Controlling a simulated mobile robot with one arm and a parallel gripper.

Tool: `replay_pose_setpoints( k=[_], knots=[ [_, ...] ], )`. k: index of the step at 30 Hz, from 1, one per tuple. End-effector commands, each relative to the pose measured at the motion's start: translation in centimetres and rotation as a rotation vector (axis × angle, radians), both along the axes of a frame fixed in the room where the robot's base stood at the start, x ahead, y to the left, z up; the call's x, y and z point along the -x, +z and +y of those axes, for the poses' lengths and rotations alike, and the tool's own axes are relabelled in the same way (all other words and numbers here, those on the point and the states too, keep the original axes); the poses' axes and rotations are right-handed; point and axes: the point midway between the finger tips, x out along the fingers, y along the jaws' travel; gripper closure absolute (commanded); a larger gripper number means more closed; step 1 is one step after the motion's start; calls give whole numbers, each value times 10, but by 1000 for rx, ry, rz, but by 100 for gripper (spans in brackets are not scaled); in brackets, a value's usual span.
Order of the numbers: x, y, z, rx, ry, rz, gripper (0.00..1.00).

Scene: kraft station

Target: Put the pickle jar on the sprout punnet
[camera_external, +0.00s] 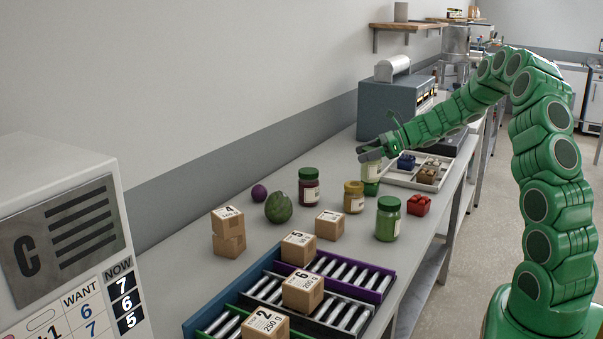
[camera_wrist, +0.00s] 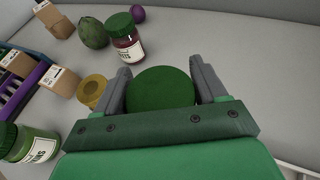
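My gripper (camera_external: 371,151) is at a jar with green contents and a green lid (camera_external: 371,181), near the white tray. In the wrist view the jar's round lid (camera_wrist: 160,88) fills the space between the two fingers; whether they press on it I cannot tell. A second green jar with a green lid (camera_external: 388,219) stands nearer the front; its label is partly readable in the wrist view (camera_wrist: 32,145). Which one is the pickle jar I cannot tell for sure.
A dark red jar (camera_external: 309,188) and a yellow jar (camera_external: 354,198) stand close by on the bench. A green round vegetable (camera_external: 278,207) and a purple one (camera_external: 259,193) lie behind. The white tray (camera_external: 397,181) is beside my gripper. Several cardboard boxes and roller lanes fill the front.

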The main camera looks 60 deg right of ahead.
Motion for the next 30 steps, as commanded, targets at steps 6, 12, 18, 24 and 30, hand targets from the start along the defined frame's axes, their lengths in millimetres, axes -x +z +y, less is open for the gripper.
replay_pose_setpoints(
  k=[6,12,18,24,30],
  knots=[
    [0,0,0,0,0,0,7],
    [0,0,0,0,0,0,7],
    [8,7,-5,0,-1,-1,7],
    [36,21,-19,2,-2,-3,7],
    [66,34,-35,3,-3,0,7]
  ],
)
